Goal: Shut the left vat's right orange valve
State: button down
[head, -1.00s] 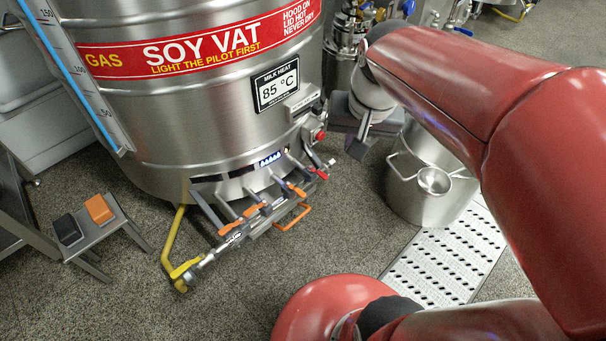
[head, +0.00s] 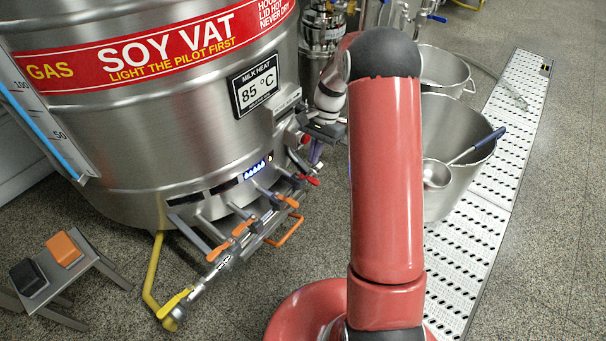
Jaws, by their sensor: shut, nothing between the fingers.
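The steel soy vat (head: 150,130) fills the left. A gas manifold (head: 215,265) slopes along its lower front. Three orange valve handles sit on it: a left one (head: 218,250), a middle one (head: 243,228) and the right one (head: 287,201), which is turned differently from the other two. Blue flames (head: 256,169) show in the burner slot behind the right handle. My gripper (head: 316,153) is shut and empty, pointing down beside the vat's right side. It is above and right of the right orange handle, apart from it; its fingertips are small and partly unclear.
A red handle (head: 309,180) and a red knob (head: 305,139) are close to my gripper. An orange loop handle (head: 285,231) projects in front of the manifold; a yellow handle (head: 173,303) is at its lower end. Steel pots (head: 460,120) stand at right along a floor drain (head: 470,250).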

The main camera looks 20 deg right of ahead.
aim_at(292, 203)
jog(key=s+a+f+b, duration=0.2)
jog(key=s+a+f, duration=0.2)
jog(key=f, duration=0.4)
jog(key=shift+s+a+f, duration=0.25)
jog(key=shift+s+a, duration=0.15)
jog(key=shift+a, duration=0.5)
